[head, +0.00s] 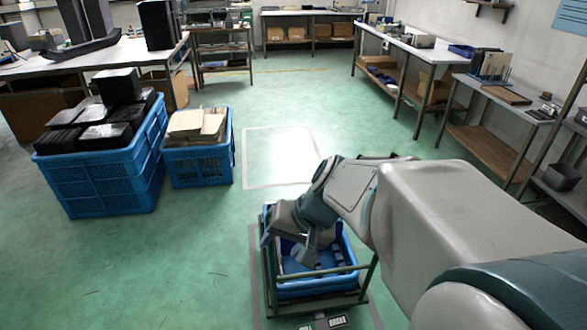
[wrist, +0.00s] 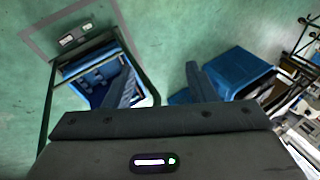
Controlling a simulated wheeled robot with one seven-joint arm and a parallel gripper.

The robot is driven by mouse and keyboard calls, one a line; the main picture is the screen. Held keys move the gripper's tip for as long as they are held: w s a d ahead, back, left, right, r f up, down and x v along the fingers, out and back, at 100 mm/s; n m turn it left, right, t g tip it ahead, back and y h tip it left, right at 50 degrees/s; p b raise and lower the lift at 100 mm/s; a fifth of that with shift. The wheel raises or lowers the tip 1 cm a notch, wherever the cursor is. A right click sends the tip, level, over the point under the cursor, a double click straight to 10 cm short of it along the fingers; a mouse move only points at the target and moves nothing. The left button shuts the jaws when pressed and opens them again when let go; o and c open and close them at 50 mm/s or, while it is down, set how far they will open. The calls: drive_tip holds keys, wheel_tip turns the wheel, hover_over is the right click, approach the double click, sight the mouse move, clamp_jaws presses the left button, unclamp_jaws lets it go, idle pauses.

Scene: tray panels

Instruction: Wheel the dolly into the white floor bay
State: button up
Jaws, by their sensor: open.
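The dolly (head: 319,273) is a dark green-grey frame carrying a blue crate (head: 345,250) with small blue items inside. It stands at the bottom centre of the head view, partly hidden by my arm; it also shows at the left of the wrist view (wrist: 88,49). The white floor bay (head: 280,160) is a white-outlined rectangle on the green floor, beyond the dolly and clear of things. My gripper (head: 296,252) is over the near side of the dolly in the head view. Its two fingers are spread apart in the wrist view (wrist: 160,82), with nothing between them.
A grey floor outline (head: 254,275) surrounds the dolly. A blue crate of cartons (head: 198,165) and a larger blue crate of black packages (head: 105,178) stand left of the bay. Workbenches (head: 440,52) line the right wall. The floor between dolly and bay looks clear.

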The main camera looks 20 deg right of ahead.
drive_tip(key=w+d+f+m+t+b, duration=0.3)
drive_tip(key=w+d+m+t, duration=0.4)
drive_tip(key=d, duration=0.6)
drive_tip(key=s+d+f+m+h+b, duration=0.1)
drive_tip(key=d+f+m+h, duration=0.2)
drive_tip(key=d, duration=0.6)
drive_tip(key=s+d+m+h+b, duration=0.1)
drive_tip(key=d+m+h, duration=0.3)
drive_tip(key=d+m, duration=0.3)
drive_tip(key=shift+n+t, duration=0.4)
drive_tip(key=shift+n, duration=0.3)
drive_tip(key=shift+d+b+x, duration=0.15)
drive_tip(key=shift+b+x, duration=0.9)
drive_tip(key=shift+x, duration=1.25)
drive_tip(key=shift+d+b+x, duration=0.15)
drive_tip(key=shift+b+x, duration=0.95)
drive_tip(key=shift+x, duration=1.15)
drive_tip(key=shift+d+b+x, duration=0.15)
drive_tip(key=shift+b+x, duration=0.9)
drive_tip(key=shift+x, duration=1.25)
drive_tip(key=shift+s+r, duration=0.1)
clamp_jaws()
